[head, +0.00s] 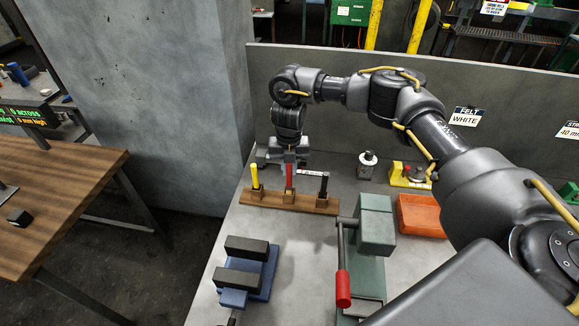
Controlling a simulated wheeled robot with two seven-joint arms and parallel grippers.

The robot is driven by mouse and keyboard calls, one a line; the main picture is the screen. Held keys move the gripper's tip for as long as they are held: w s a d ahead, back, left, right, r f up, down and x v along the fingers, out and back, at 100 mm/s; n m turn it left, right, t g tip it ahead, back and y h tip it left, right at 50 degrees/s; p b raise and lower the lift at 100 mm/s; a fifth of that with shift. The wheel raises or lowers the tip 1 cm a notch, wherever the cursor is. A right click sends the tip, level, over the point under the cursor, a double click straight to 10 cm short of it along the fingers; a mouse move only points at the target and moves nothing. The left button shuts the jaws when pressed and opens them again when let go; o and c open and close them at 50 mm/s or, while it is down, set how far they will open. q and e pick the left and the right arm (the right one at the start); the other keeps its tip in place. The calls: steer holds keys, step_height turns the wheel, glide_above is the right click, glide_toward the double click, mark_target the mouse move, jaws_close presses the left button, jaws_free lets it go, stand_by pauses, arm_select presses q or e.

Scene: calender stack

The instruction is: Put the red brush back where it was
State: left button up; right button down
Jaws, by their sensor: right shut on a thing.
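The red brush (289,178) is upright at the middle of a wooden rack (272,202), between a yellow brush (254,177) and a black brush (323,185). My right gripper (289,161) is above the rack, shut on the upper part of the red brush. I cannot tell whether the brush's lower end is fully seated in the rack. My left gripper is out of view.
A green press with a red-handled lever (343,285) stands in front of the rack. A blue fixture with black pads (243,265) is at front left. An orange tray (421,217) and a yellow device (407,178) are on the right.

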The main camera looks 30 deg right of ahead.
steer(key=shift+f+b, duration=0.7)
steer(key=shift+f, duration=0.6)
stand_by(0.6)
steer(key=c, duration=1.3)
jaws_free()
steer(key=shift+r, duration=0.1)
step_height(320, 180, up, 10)
steer(key=shift+b, duration=0.55)
steer(key=shift+r, duration=0.3)
steer(key=shift+r, duration=0.1)
